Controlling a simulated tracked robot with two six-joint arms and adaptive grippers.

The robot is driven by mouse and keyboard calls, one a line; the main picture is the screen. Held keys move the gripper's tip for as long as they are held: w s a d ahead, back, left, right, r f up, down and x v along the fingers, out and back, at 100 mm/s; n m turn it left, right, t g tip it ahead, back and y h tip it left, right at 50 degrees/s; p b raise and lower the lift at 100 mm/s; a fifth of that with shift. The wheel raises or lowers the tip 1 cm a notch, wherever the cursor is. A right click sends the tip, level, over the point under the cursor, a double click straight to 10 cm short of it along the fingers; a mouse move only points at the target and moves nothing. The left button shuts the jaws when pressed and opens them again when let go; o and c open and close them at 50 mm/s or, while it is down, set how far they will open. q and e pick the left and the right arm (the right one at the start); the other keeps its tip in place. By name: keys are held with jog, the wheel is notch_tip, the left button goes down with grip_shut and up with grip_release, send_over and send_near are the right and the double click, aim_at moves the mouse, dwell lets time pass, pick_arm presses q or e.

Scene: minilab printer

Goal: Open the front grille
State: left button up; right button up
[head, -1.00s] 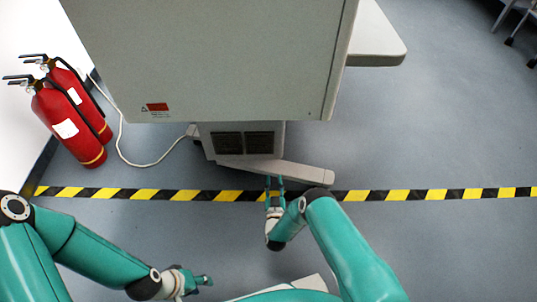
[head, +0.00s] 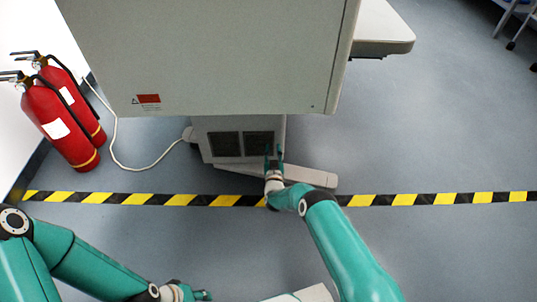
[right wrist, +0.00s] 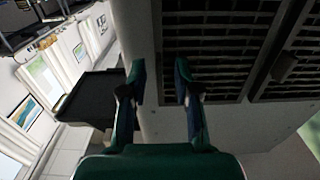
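The front grille shows as two dark vent panels, a left one (head: 225,143) and a right one (head: 260,141), low on the printer's pale base in the head view. In the right wrist view the dark slatted grille (right wrist: 222,52) fills the upper right, with a small dark tab (right wrist: 284,66) on the further panel. My right gripper (head: 274,150) is at the right panel's lower right edge in the head view. Its fingers (right wrist: 160,75) are apart with nothing between them. I cannot tell whether they touch the base. My left gripper (head: 203,295) is low in the head view, away from the printer.
The large printer body (head: 210,60) overhangs the base. A flat foot (head: 310,177) sticks out at floor level. Two red fire extinguishers (head: 60,125) and a white cable (head: 125,160) are at the left. A yellow-black floor stripe (head: 410,199) crosses in front.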

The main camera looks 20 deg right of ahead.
grip_shut()
dwell(0.3)
